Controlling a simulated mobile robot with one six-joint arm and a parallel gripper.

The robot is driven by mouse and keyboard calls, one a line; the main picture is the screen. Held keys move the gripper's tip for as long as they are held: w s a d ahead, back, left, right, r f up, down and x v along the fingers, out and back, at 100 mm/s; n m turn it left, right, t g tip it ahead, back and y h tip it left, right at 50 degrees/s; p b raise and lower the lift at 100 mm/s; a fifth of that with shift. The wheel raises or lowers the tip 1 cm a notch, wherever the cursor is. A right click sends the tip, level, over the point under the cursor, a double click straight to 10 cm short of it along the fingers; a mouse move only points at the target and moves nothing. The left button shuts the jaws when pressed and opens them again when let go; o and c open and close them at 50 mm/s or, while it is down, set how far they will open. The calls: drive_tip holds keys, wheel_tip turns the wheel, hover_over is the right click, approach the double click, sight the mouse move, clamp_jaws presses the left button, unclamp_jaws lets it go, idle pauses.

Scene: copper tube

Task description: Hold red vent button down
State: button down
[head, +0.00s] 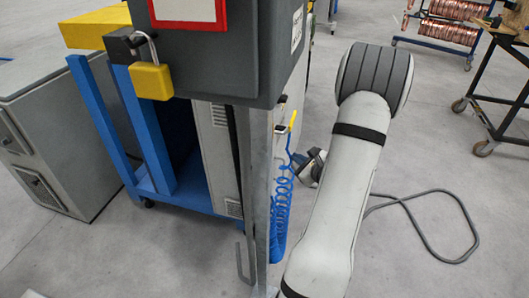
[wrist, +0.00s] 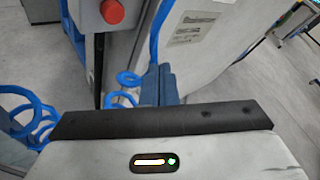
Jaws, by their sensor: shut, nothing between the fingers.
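The red button (wrist: 112,12) shows near the top of the wrist view, a round red cap on a grey housing. I cannot make it out in the head view. My gripper's blue-grey fingers (wrist: 159,82) are together and empty in the wrist view. They appear below and to the right of the button, apart from it. In the head view my gripper (head: 311,167) is partly hidden by my arm, beside the coiled blue hose.
A coiled blue hose (head: 280,205) hangs beside a metal post (head: 256,190). A grey cabinet (head: 245,45) with a yellow padlock (head: 152,80) stands at upper left. A grey cable (head: 440,192) lies on the floor at right. A rack of copper coils (head: 447,28) stands behind.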

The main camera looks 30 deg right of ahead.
drive_tip(key=w+a, duration=0.4)
drive_tip(key=w, duration=0.1)
drive_tip(key=shift+w+a+b, duration=0.2)
drive_tip(key=shift+a+b, duration=0.2)
drive_tip(key=shift+w, duration=0.1)
idle(1.8)
drive_tip(key=shift+w+a+b, duration=0.25)
drive_tip(key=shift+b, duration=0.2)
drive_tip(key=shift+w+a+b, duration=0.3)
drive_tip(key=shift+w+a, duration=0.1)
idle(3.4)
drive_tip(key=shift+s+d, duration=0.65)
drive_tip(key=shift+s, duration=0.05)
